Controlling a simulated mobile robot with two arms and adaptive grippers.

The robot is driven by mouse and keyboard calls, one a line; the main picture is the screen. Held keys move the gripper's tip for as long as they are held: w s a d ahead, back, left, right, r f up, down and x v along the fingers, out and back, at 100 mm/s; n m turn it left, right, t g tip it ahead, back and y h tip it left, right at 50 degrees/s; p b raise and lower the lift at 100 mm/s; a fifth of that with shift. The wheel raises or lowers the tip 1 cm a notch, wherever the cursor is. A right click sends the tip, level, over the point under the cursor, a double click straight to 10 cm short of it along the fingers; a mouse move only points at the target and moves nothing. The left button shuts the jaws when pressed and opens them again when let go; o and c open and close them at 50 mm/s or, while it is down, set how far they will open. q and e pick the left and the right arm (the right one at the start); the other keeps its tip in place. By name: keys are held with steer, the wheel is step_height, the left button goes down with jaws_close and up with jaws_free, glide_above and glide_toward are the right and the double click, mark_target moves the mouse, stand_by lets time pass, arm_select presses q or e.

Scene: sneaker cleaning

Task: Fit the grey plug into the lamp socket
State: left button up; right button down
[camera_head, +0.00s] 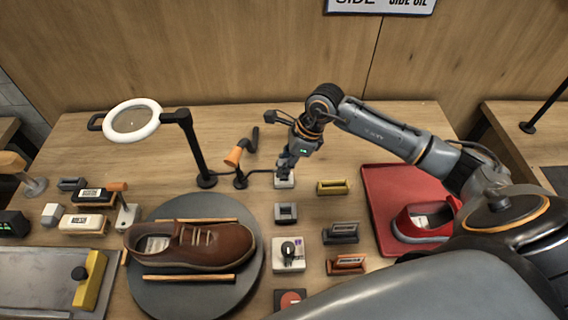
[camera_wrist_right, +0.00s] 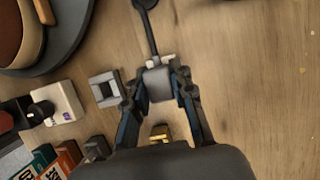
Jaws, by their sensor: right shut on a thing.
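My right gripper (camera_head: 286,168) points down at the back middle of the table and is shut on the grey plug (camera_wrist_right: 158,86), a small block between its fingertips in the wrist view (camera_wrist_right: 158,92). A pale socket block (camera_head: 285,183) is right under the fingers. It also shows in the wrist view (camera_wrist_right: 161,61), just past the plug and partly hidden by it. I cannot tell whether the plug is in the socket or just above it. A dark cord runs to the socket from the small orange-headed lamp (camera_head: 234,156). My left gripper is not in view.
A hollow grey square (camera_head: 286,213) and a white box with a black knob (camera_head: 289,254) stand in front of the socket. The ring lamp post (camera_head: 195,148) and brown shoe (camera_head: 200,246) are left; a red tray (camera_head: 382,181) is right.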

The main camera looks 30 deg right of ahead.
stand_by(0.6)
steer(key=shift+f+b, duration=1.35)
steer(key=shift+b, duration=0.15)
steer(key=c, duration=1.1)
jaws_free()
steer(key=shift+o, duration=0.2)
steer(key=shift+d+r, duration=0.15)
steer(key=shift+r, duration=0.15)
steer(key=v, duration=1.1)
steer(key=shift+r, duration=0.15)
steer(key=shift+d, duration=0.1)
